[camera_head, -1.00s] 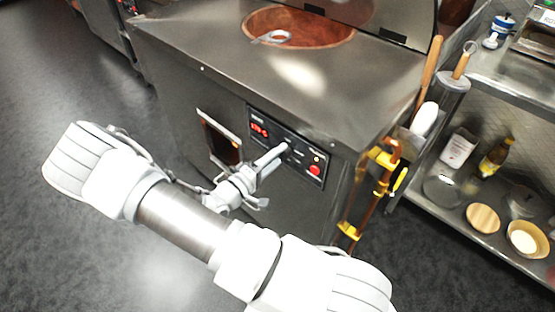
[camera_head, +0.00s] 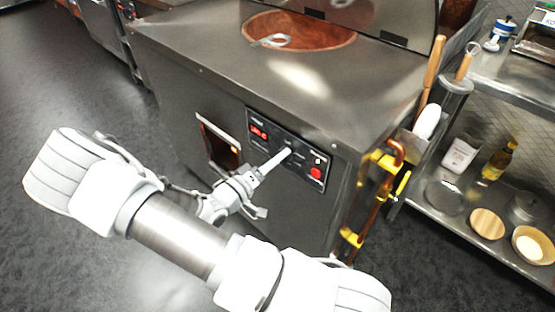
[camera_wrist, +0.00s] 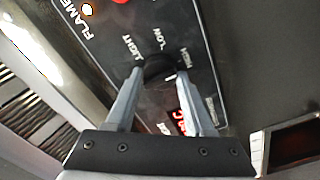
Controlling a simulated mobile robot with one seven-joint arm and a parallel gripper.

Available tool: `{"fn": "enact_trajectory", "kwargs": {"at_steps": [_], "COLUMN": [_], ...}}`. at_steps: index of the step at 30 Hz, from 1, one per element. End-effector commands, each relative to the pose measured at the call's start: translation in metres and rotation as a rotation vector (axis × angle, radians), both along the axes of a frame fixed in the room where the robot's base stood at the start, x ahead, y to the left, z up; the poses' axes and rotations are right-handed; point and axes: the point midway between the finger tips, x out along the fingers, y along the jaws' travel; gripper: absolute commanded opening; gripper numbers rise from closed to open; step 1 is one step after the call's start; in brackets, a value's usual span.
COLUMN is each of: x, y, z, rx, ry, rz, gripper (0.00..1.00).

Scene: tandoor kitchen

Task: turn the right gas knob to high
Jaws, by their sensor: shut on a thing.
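A small dark round knob (camera_wrist: 159,68) sits on the black control panel (camera_wrist: 98,35) among the printed words LIGHT, LOW and HIGH. A short white mark shows on its lower right side, a little below the word HIGH. My gripper (camera_wrist: 160,75) has one finger on each side of the knob and is shut on it. In the head view my gripper (camera_head: 287,153) reaches the middle of the panel (camera_head: 303,169), and its fingers hide the knob. No second knob can be made out.
A red button (camera_head: 316,173) and red digital display (camera_head: 258,131) flank my gripper on the panel. Yellow-handled gas pipes (camera_head: 382,190) stand right of the steel tandoor counter (camera_head: 200,45). A shelf (camera_head: 505,255) with bottles and bowls is farther right. The left floor is clear.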

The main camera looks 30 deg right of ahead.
Motion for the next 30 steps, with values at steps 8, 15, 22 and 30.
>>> {"fn": "enact_trajectory", "kwargs": {"at_steps": [8,15,22,30], "x": [0.0,0.0,-0.001,-0.014], "y": [0.0,0.0,0.003,0.044], "z": [0.0,0.0,0.0,0.002], "rx": [0.0,0.0,0.0,0.002], "ry": [-0.001,0.0,0.001,0.001], "rz": [-0.001,0.0,0.001,0.006], "gripper": [0.6,0.83,0.83,0.83]}}
